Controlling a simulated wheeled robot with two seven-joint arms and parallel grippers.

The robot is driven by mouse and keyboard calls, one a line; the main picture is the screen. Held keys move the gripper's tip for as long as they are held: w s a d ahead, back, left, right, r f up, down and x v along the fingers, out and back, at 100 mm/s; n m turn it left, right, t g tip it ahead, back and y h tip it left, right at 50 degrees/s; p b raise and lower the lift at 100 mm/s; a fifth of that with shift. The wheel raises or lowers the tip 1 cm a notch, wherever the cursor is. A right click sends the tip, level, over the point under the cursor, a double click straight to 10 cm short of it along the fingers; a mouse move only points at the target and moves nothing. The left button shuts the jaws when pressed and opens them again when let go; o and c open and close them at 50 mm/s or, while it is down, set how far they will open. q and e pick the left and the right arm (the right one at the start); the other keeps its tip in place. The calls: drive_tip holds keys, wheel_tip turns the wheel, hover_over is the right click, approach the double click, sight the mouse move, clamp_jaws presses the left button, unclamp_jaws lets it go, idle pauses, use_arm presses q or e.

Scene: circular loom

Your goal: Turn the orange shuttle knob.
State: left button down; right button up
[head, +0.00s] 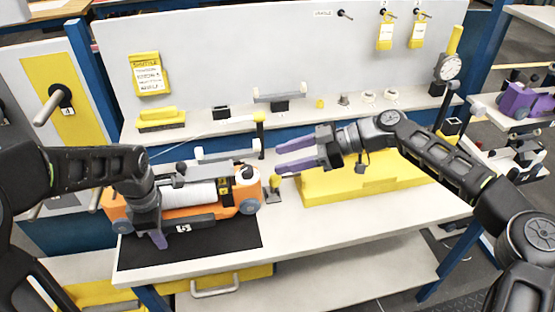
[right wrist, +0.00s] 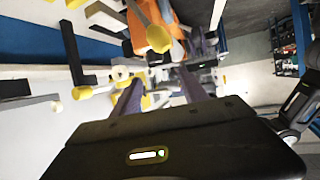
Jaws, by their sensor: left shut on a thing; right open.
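The orange shuttle (head: 248,187) with a white bobbin (head: 190,194) lies on a black mat (head: 215,245) at the left of the bench. My left gripper (head: 154,232) is shut on the shuttle's near left side; the arm hides the exact contact. A yellow knob (head: 275,181) stands just off the shuttle's right end. In the right wrist view a yellow knob (right wrist: 158,38) shows in front of orange surface (right wrist: 137,25). I cannot tell which knob is the shuttle's own. My right gripper (head: 300,154) is open and empty, right of the shuttle, its purple fingers pointing left.
A yellow block (head: 365,183) lies under and right of my right gripper. A yellow-topped post (head: 260,130) rises behind the shuttle. A back ledge holds a yellow block (head: 161,119) and small parts. The front right of the bench (head: 340,222) is clear.

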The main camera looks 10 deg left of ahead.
sight(248, 168)
drive_tip(key=shift+w+d+f+n+g, duration=0.1)
drive_tip(key=shift+w+d+n+g, duration=0.15)
drive_tip(key=shift+w+n+g, duration=0.25)
drive_tip(key=shift+w+d+f+n+g, duration=0.1)
drive_tip(key=shift+w+d+n+g, duration=0.15)
drive_tip(key=shift+w, duration=0.3)
drive_tip(key=shift+a, duration=0.1)
drive_tip(key=x, duration=1.2)
drive_tip(key=shift+f, duration=0.15)
clamp_jaws()
